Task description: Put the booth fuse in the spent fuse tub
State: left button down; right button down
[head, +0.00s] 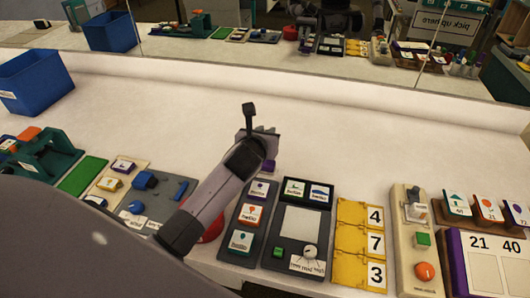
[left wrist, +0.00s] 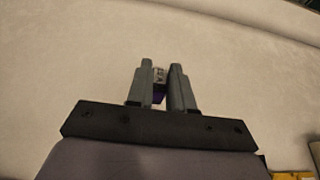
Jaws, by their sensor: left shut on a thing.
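My left gripper (head: 266,142) reaches over the pale counter, beyond the row of panels. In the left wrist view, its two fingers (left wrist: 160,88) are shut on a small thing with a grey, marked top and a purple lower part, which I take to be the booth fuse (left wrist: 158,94). A bit of purple (head: 268,165) shows below the gripper in the head view. A blue open tub (head: 36,85) with a white label too small to read stands at the far left, well away from the gripper; it looks like the spent fuse tub. My right gripper is not seen.
Several panels line the front, including a dark switch panel (head: 301,222), yellow number cards (head: 360,243) and a beige box with an orange button (head: 411,240). A mirror runs along the back. The middle counter is clear.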

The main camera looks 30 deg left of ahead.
pick_arm(q)
jog(key=shift+f+b, duration=0.55)
jog(key=shift+f, duration=2.4)
jog(key=shift+f, duration=0.1)
jog(key=shift+f, duration=0.15)
jog(key=c, duration=1)
grip_release()
